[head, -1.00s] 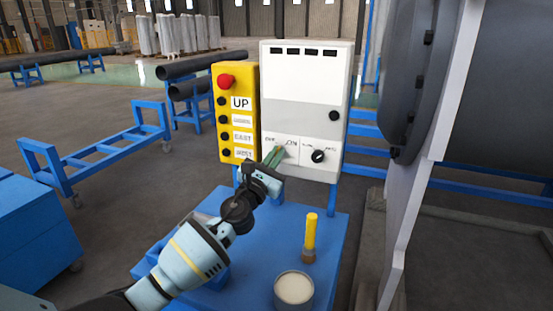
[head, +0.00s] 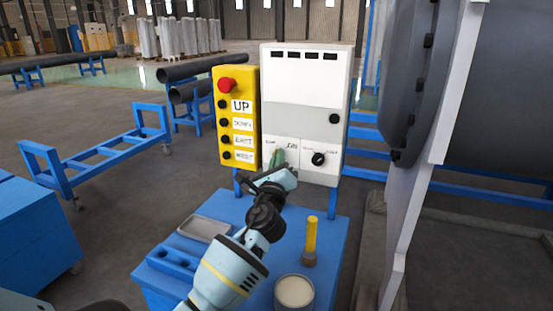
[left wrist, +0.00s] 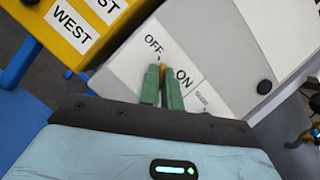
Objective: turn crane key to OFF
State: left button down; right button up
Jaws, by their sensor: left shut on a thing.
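The white control box (head: 306,100) carries a key switch plate (head: 292,147) with OFF at its left and ON at its right. My left gripper (head: 278,158) is at this plate. In the left wrist view its green fingers (left wrist: 162,82) are shut on the crane key (left wrist: 162,67), of which only a small orange-yellow bit shows between the tips. The OFF label (left wrist: 153,44) and the ON label (left wrist: 184,78) lie on either side of it. The fingers hide most of the key, so I cannot tell its exact angle. My right gripper is not in view.
A yellow pendant (head: 236,118) with a red button stands close left of the box. The blue table (head: 333,235) below holds a yellow-handled brush (head: 310,238), a round tin (head: 294,291) and a grey tray (head: 204,228). A large flanged shell (head: 480,90) stands at the right.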

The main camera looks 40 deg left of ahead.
pick_arm(q)
jog(key=shift+r+n+g, duration=0.15)
jog(key=shift+n+g, duration=0.15)
jog(key=shift+n, duration=0.8)
jog(key=shift+y, duration=0.4)
jog(key=c, duration=1.6)
grip_release()
jog(key=v, duration=0.8)
